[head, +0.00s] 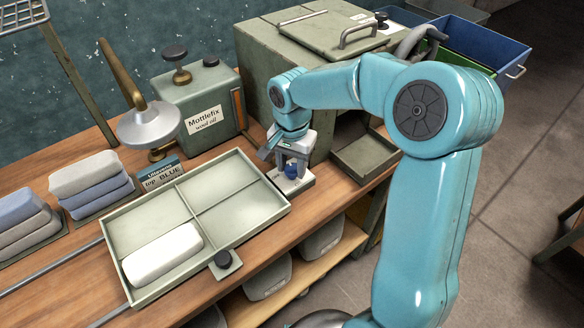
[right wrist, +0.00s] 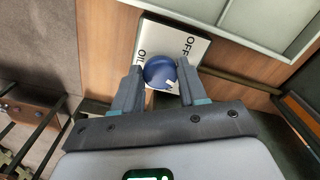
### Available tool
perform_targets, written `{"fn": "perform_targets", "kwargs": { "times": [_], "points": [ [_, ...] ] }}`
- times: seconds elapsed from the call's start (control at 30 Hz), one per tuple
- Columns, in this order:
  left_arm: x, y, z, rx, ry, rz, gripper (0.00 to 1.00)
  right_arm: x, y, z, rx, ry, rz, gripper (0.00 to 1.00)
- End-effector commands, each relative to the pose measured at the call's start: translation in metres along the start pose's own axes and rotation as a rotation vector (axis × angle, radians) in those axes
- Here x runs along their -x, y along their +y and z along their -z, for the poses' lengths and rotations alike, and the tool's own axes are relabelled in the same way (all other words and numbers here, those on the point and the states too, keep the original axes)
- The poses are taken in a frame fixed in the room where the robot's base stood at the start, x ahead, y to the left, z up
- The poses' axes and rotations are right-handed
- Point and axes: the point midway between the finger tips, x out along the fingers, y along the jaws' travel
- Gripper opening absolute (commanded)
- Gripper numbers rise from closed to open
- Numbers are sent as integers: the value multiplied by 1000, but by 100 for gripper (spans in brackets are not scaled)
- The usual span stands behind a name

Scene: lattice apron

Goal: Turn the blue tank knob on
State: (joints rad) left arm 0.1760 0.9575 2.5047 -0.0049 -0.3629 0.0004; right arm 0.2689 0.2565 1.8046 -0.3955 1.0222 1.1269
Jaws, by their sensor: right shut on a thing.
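The blue knob (head: 291,171) sits on a small white plate (head: 303,184) at the right end of the tray on the bench. My right gripper (head: 290,166) reaches down over it and is shut on it. In the right wrist view the knob (right wrist: 160,70) lies between the two fingers, with a small pale mark on its lower right. The plate (right wrist: 197,44) there shows the letters "OFF" and "OIL"; any other lettering is hidden. My left gripper is in neither view.
A green tank (head: 200,122) labelled "Mottlefix wool oil" stands behind the four-part tray (head: 203,188), which holds a white roll (head: 163,254). A green cabinet (head: 258,62) stands close behind my right gripper. Folded stacks (head: 92,185) lie at left.

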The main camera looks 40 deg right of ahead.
Motion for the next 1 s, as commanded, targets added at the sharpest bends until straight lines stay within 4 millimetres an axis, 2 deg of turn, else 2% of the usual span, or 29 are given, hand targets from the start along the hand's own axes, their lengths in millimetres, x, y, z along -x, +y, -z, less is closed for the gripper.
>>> {"fn": "perform_targets", "kwargs": {
  "times": [0.2,0.5,1.0],
  "points": [
    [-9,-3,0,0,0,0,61,1,-1,4,-192,13,11,12],
    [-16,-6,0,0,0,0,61,2,-1,5,-390,13,11,12],
    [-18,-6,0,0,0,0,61,3,0,5,-503,12,10,12]
  ]
}}
